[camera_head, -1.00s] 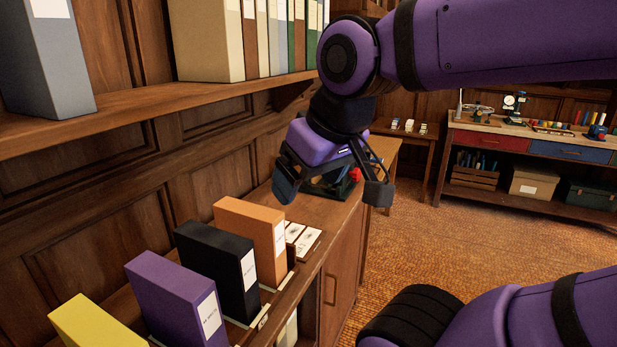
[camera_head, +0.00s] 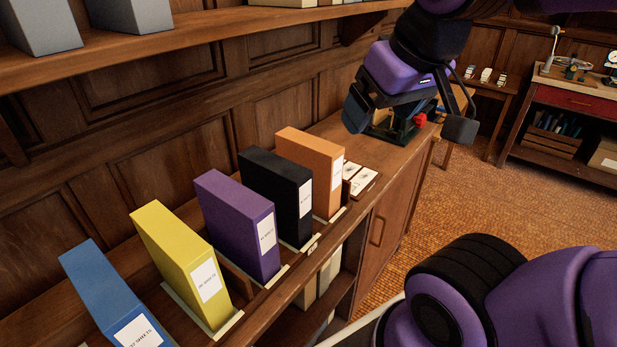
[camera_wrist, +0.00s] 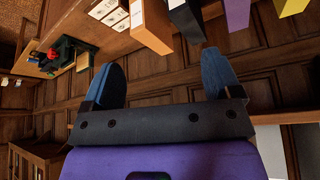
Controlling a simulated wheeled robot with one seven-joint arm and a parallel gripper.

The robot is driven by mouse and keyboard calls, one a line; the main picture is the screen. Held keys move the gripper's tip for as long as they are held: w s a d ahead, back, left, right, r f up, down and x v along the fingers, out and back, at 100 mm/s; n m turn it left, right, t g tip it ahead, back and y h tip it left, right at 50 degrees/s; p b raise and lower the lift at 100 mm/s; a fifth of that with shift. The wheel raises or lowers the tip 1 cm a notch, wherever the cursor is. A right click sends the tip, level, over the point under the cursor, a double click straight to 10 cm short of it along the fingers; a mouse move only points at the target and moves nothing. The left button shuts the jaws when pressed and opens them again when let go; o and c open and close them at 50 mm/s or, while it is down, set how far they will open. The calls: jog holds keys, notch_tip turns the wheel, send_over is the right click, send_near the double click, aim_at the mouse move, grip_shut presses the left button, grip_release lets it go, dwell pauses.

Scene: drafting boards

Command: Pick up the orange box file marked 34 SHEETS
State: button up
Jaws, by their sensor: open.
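The orange box file (camera_head: 312,165) stands upright at the far end of a row of box files on the cabinet, with a white label on its front end; the label's writing is too small to read. It also shows at the top of the wrist view (camera_wrist: 152,24). My gripper (camera_head: 408,126) is open and empty, above the cabinet top, beyond and to the right of the orange file. Its two blue-grey fingers (camera_wrist: 165,82) are spread apart in the wrist view and do not touch the file.
A black box file (camera_head: 275,190) stands beside the orange one, then purple (camera_head: 237,220), yellow (camera_head: 178,255) and blue (camera_head: 100,295) ones nearer. White cards (camera_head: 360,180) lie just past the orange file. A wall shelf (camera_head: 200,35) runs above. A dark green device with a red knob (camera_head: 419,120) stands behind my gripper.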

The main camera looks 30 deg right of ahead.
jog(key=shift+o, duration=0.2)
jog(key=n+g, duration=0.4)
jog(key=g, duration=0.1)
send_over(309, 140)
jog(key=f, duration=1)
jog(key=shift+w+f, duration=0.2)
jog(key=shift+f, duration=0.1)
jog(key=shift+w+d+f, duration=0.1)
jog(key=shift+w+f, duration=0.05)
jog(key=shift+f, duration=0.55)
notch_tip(309, 140, down, 4)
jog(key=shift+r, duration=0.25)
jog(key=shift+s+f, duration=0.2)
jog(key=shift+f, duration=1.4)
jog(key=shift+s+f, duration=0.15)
jog(key=shift+f, duration=1.4)
jog(key=shift+c, duration=0.4)
